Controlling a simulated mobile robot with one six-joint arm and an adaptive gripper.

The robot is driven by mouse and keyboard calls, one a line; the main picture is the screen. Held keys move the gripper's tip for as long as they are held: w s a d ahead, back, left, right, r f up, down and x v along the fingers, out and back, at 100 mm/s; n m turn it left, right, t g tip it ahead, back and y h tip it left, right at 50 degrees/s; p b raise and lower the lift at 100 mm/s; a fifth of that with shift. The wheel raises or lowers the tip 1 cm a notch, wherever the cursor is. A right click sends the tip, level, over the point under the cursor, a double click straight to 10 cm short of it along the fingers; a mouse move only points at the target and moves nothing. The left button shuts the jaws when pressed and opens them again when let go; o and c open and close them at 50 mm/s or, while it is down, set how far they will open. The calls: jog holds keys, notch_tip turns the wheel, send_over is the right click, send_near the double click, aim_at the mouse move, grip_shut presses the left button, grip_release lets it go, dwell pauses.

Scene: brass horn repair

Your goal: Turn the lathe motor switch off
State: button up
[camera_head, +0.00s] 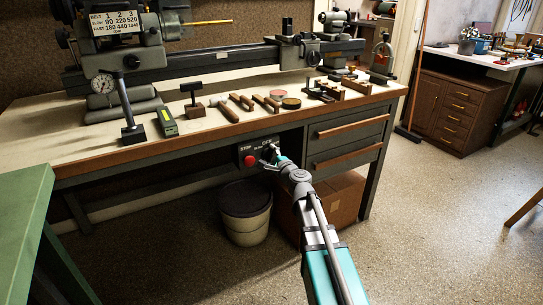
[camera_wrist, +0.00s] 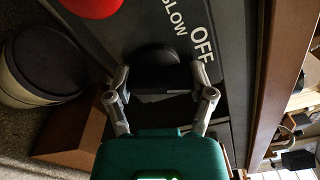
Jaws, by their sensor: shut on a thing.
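The lathe's motor switch is a dark round knob (camera_wrist: 157,66) on a grey control panel (camera_wrist: 228,85) under the front edge of the bench. In the wrist view the panel's words "OFF" and "SLOW" show beside the knob. My gripper (camera_wrist: 160,72) has one finger on each side of the knob and is shut on it. In the head view my gripper (camera_head: 273,157) is at the panel and hides most of the knob. The knob's exact pointing direction is hard to tell. A red stop button (camera_head: 251,160) is left of my gripper, and its edge shows in the wrist view (camera_wrist: 92,5).
The lathe (camera_head: 200,57) stands on the workbench (camera_head: 60,130), with several hand tools along the front. Drawers (camera_head: 345,145) are right of the panel. A bucket (camera_head: 245,220) and a cardboard box (camera_head: 345,195) stand below. The floor at right is open.

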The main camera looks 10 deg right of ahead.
jog(key=shift+n, duration=2.2)
jog(key=o, duration=1.1)
jog(key=shift+s, duration=0.15)
jog(key=v, duration=1.1)
jog(key=shift+s, duration=0.35)
jog(key=shift+d, duration=0.1)
